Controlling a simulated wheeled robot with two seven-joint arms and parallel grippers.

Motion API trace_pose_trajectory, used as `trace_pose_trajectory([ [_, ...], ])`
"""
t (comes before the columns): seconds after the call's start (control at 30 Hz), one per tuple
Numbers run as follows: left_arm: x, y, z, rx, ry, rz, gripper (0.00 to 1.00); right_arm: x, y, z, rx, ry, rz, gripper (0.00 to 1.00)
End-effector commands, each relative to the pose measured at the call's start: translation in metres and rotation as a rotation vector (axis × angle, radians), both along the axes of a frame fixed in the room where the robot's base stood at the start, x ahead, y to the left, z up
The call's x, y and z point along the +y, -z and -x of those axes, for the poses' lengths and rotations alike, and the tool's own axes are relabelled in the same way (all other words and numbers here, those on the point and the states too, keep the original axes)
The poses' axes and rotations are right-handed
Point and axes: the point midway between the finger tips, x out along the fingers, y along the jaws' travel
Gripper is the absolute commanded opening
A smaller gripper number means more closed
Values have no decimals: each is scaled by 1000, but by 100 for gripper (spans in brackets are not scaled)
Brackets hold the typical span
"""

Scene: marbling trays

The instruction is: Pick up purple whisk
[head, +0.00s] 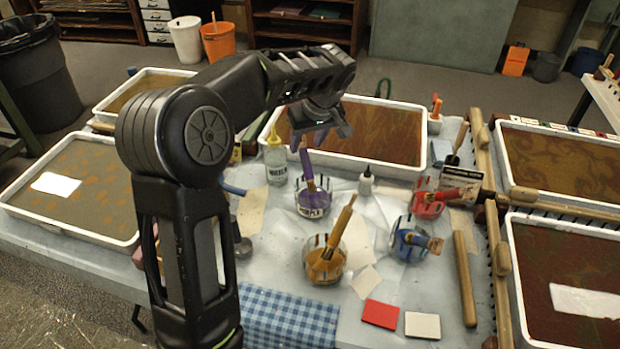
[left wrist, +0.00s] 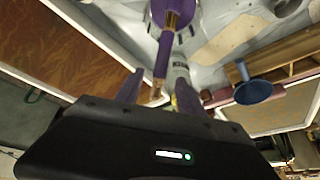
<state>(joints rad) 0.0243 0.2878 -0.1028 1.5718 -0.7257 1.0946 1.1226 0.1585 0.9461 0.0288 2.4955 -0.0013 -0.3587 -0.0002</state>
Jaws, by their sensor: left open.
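The purple whisk (head: 307,167) leans in a glass jar with purple paint (head: 313,200), its handle pointing up. My left gripper (head: 319,140) is open, just above the top of the handle. In the left wrist view the whisk handle (left wrist: 163,55) shows between the two spread fingers of my left gripper (left wrist: 159,92), with no clear contact. The whisk's lower end is hidden in the jar. My right gripper is in neither view.
A white bottle (head: 275,160) stands left of the purple jar. Jars with orange (head: 325,266), blue (head: 408,245) and red (head: 428,205) paint, each holding a tool, stand nearby. A marbling tray (head: 385,170) lies behind. A small white bottle (head: 366,184) stands to the right.

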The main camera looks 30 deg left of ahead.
Motion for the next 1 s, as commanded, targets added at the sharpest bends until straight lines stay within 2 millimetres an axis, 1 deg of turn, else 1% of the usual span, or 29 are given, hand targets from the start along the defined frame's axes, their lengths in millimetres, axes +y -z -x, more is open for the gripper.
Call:
trace_pose_trajectory([
  [0.23,0,0,0,0,0,0,45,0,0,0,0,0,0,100],
  [0.33,2,4,0,2,-2,0,45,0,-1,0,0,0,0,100],
  [0.47,7,20,-3,4,-3,0,45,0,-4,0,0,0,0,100],
  [0.6,14,39,-7,3,-1,-1,45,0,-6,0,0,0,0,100],
  [0.7,17,47,-9,0,-1,0,45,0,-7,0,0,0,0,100],
  [1.0,17,48,-9,-1,-1,-1,45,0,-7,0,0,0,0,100],
])
